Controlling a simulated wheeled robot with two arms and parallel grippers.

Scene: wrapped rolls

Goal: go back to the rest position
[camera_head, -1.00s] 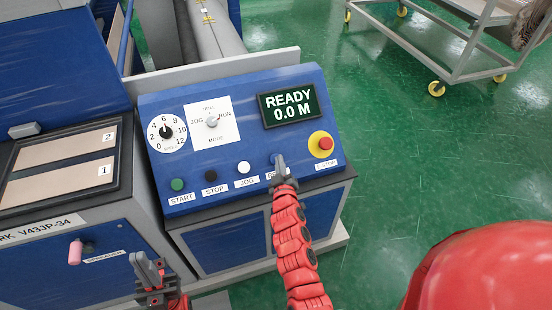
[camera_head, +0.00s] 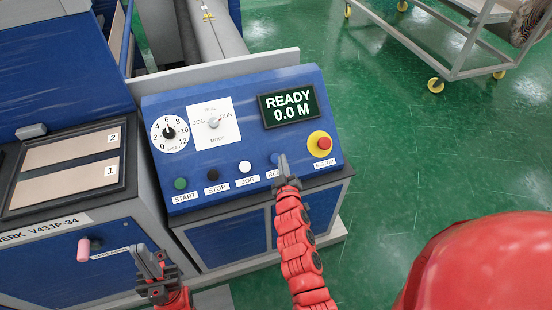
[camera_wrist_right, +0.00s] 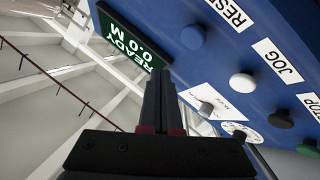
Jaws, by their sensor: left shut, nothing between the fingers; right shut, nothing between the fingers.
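My right gripper (camera_head: 283,168) is shut and empty, in front of the blue control panel (camera_head: 240,140) near the blue reset button (camera_head: 275,158), which it partly covers. In the right wrist view its closed fingers (camera_wrist_right: 163,100) point toward the panel; contact with the panel cannot be told there. My left gripper (camera_head: 148,262) is shut and empty at the lower left, in front of the machine's lower cabinet and apart from it. The display (camera_head: 288,106) reads READY 0.0 M.
The panel also carries a yellow-ringed red stop button (camera_head: 322,144), a speed dial (camera_head: 169,133) and a mode switch (camera_head: 213,123). A pink-tipped lever (camera_head: 84,249) sticks out near my left gripper. A wheeled cart (camera_head: 470,45) stands at the back right. Green floor (camera_head: 410,150) lies clear between.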

